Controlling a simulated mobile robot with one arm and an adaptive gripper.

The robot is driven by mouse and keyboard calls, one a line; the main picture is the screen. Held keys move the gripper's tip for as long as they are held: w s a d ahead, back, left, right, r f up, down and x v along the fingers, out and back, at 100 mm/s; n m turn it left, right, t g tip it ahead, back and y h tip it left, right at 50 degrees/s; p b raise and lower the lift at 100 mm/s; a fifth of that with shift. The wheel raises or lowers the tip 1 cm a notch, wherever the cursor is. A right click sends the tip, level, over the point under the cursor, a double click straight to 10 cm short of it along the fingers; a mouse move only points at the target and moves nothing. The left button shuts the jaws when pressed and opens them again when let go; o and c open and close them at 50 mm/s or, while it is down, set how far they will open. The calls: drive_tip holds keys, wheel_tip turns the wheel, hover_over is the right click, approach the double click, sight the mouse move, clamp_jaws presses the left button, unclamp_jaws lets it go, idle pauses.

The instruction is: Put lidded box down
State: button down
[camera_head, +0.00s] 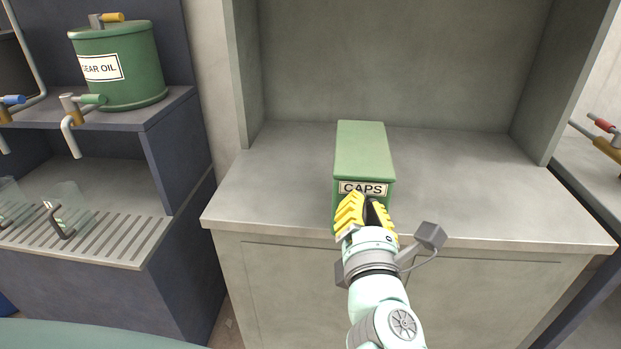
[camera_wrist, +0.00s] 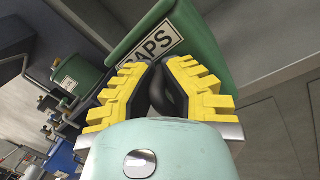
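The lidded box (camera_head: 362,150) is a long green box with a pale green lid and a white "CAPS" label on its near end. In the wrist view the box (camera_wrist: 205,40) fills the upper middle, tilted in the picture. My gripper (camera_head: 366,203) is at the near end, just below the label. Its yellow fingers close together around a dark curved part, which looks like the box's handle; the gripper also shows in the wrist view (camera_wrist: 163,68). The box is upright, over the grey counter (camera_head: 270,190) near its front edge. My gripper hides its lower front, so contact with the counter is unclear.
The counter is bare to both sides of the box, with side walls and a back panel around it. At left stand a green gear oil drum (camera_head: 120,65) on a shelf and glass jugs (camera_head: 70,205) on a slatted tray. A red-handled tap (camera_head: 600,123) is at the right edge.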

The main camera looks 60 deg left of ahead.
drive_tip(key=w+a+p, duration=0.1)
drive_tip(key=w+a, duration=0.2)
drive_tip(key=w, duration=0.1)
drive_tip(key=w+a+p, duration=0.1)
drive_tip(key=w+a, duration=0.2)
drive_tip(key=w, duration=0.1)
drive_tip(key=w+a+f, duration=0.1)
drive_tip(key=w+a, duration=0.3)
drive_tip(key=shift+w+f+p, duration=0.1)
drive_tip(key=shift+p, duration=0.3)
drive_tip(key=shift+w+a+f, duration=0.1)
drive_tip(key=shift+f, duration=0.2)
wheel_tip(320, 180, down, 3)
drive_tip(key=b, duration=0.3)
drive_tip(key=shift+f, duration=0.15)
drive_tip(key=c, duration=1.1)
unclamp_jaws()
drive_tip(key=shift+c, duration=0.2)
drive_tip(key=b+v, duration=0.1)
drive_tip(key=v, duration=0.9)
drive_tip(key=shift+s+f+b, duration=0.1)
drive_tip(key=shift+s+b, duration=0.1)
drive_tip(key=shift+b, duration=0.15)
drive_tip(key=shift+v, duration=0.95)
